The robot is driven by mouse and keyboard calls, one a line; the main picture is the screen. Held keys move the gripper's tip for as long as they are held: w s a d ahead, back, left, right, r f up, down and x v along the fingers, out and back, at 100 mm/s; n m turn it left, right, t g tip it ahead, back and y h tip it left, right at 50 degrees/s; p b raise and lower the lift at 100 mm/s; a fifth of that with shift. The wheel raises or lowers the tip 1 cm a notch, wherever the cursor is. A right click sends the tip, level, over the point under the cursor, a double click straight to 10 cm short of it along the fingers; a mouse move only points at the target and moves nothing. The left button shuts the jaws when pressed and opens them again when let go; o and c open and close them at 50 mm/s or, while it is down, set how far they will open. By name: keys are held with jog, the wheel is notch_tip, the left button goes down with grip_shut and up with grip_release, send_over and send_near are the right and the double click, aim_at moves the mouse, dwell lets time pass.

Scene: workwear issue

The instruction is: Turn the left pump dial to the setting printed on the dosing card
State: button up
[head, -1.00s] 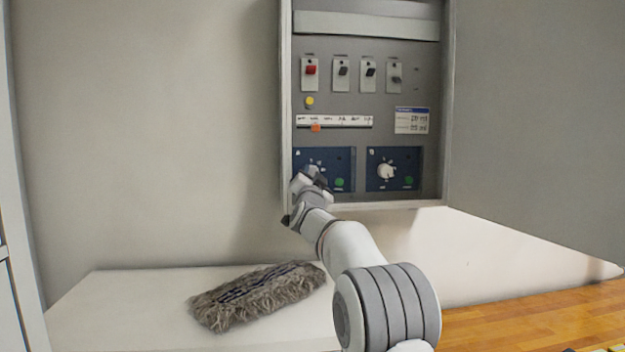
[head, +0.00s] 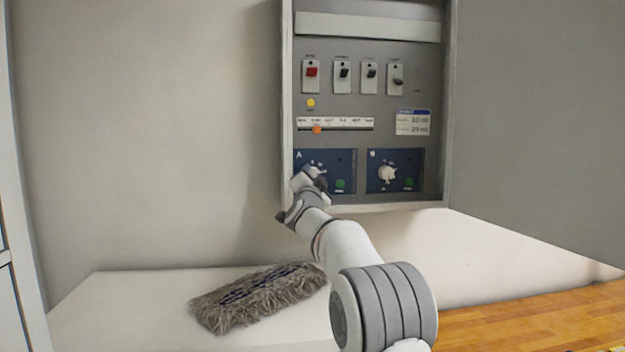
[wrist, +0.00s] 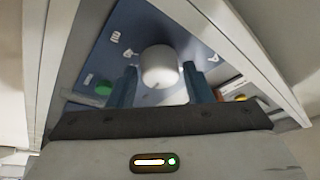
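The left pump dial, marked A, is on a blue panel (head: 342,160) at the lower left of the open cabinet; my gripper hides its knob in the head view. In the wrist view its white knob (wrist: 160,68) is just ahead of and between the fingertips of my gripper (wrist: 160,80). The fingers are apart, with a small gap on each side of the knob. In the head view my gripper (head: 313,178) is in front of that panel. The dosing card (head: 413,122), white with a blue top, carries two lines in ml, too small to read surely.
A second dial (head: 387,173), marked B, is to the right. Several switches (head: 343,72), a yellow button (head: 311,103) and a slider with an orange marker (head: 317,129) are above. The cabinet door (head: 540,110) stands open at right. A grey mop pad (head: 258,297) lies below.

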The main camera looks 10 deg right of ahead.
jog(key=shift+o, duration=1.3)
jog(key=shift+s+f, duration=0.1)
jog(key=b+v, duration=0.3)
jog(key=v, duration=0.4)
jog(key=shift+s+b, duration=0.3)
jog(key=shift+f, duration=0.1)
